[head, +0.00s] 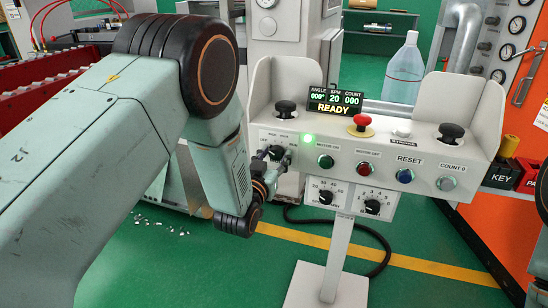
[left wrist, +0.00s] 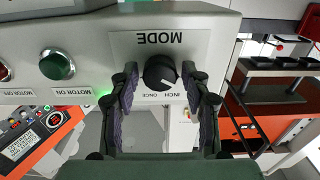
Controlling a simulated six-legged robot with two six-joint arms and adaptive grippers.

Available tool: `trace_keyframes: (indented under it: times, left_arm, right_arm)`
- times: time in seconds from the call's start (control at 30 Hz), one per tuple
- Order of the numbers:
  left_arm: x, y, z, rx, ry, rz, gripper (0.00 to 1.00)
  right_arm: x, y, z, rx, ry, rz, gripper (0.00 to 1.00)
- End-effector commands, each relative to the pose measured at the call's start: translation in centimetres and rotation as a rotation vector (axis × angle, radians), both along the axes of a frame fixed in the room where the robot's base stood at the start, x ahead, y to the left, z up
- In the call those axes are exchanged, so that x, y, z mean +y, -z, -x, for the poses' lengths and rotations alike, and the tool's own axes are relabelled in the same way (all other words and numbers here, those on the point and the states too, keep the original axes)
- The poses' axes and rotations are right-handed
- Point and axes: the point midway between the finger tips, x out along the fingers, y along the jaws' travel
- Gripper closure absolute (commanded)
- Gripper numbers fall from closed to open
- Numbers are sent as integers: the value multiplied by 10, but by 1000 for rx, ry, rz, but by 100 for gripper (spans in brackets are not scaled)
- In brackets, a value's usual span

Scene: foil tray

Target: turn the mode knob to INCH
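The mode knob (left wrist: 160,72) is a round black dial with a white pointer line, on a light panel plate whose MODE label appears upside down in the left wrist view. My left gripper (left wrist: 163,100) is open, one finger on each side of the knob, with visible gaps. My right gripper is not in view.
Beside the knob are a green motor button (head: 325,161), a red motor button (head: 363,169) and a blue reset button (head: 405,176). A red emergency button (head: 361,122) and black palm buttons top the panel. Two small dials (head: 372,207) sit below. A bottle (head: 405,68) stands behind.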

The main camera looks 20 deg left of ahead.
Motion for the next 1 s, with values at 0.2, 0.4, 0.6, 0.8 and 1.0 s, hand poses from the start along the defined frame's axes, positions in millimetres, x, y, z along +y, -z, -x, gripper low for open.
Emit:
trace_keyframes:
  times: [0.2, 0.4, 0.6, 0.8, 1.0]
  left_arm:
    - [0, 0, 0, 0, -1, 0, 74]
    - [0, 0, 0, 0, -1, 0, 91]
    - [0, 0, 0, 0, -1, -6, 96]
    - [0, 0, 0, -1, -1, -66, 96]
    - [0, 0, 1, -5, 0, -201, 96]
  right_arm:
    - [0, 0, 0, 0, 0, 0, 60]
    - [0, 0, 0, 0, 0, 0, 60]
    - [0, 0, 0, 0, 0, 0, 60]
    - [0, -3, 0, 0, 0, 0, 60]
    - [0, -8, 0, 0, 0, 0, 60]
